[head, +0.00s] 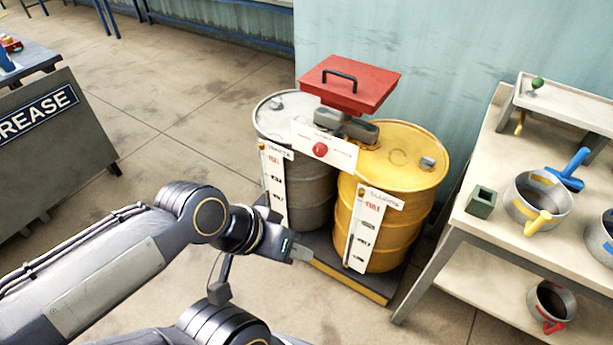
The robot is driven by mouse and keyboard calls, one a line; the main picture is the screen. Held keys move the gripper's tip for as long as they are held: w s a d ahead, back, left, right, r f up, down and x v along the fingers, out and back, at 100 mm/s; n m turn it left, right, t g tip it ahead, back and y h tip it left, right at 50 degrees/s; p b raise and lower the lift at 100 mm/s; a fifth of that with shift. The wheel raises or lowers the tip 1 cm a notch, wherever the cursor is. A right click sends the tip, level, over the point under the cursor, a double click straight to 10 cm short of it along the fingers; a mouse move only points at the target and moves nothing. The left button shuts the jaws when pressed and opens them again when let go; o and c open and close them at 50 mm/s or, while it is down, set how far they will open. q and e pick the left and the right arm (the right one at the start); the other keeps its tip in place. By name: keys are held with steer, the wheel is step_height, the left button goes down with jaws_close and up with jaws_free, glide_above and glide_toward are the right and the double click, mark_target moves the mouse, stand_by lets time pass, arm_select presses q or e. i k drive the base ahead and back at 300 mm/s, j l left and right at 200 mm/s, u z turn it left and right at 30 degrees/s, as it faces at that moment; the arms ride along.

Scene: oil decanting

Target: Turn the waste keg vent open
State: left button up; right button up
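Two drums stand side by side, a grey one (312,190) on the left and a yellow one (405,185) on the right. Their label lettering is too small to tell which is the waste keg. Small caps sit on top, one on the grey drum (276,103) and one on the yellow drum (427,163). A red round knob (320,149) is on a white panel between them; I cannot tell which part is the vent. My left gripper (300,253) is low in front of the drums, below their tops. Its finger gap is not clear. My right gripper is not in view.
A red lid with a black handle (350,88) stands above the drums. White level gauges (368,230) hang on their fronts. The drums stand on a low yellow-edged platform (350,281). A shelf table (480,235) with pots is at right, a GREASE cabinet (50,150) at left.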

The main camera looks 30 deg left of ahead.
mark_target(275, 103)
steer(key=u, duration=1.35)
steer(key=i+j+u, duration=0.2)
steer(key=i+u, duration=0.15)
steer(key=i, duration=0.7)
steer(key=i+u, duration=0.4)
steer(key=i, duration=0.6)
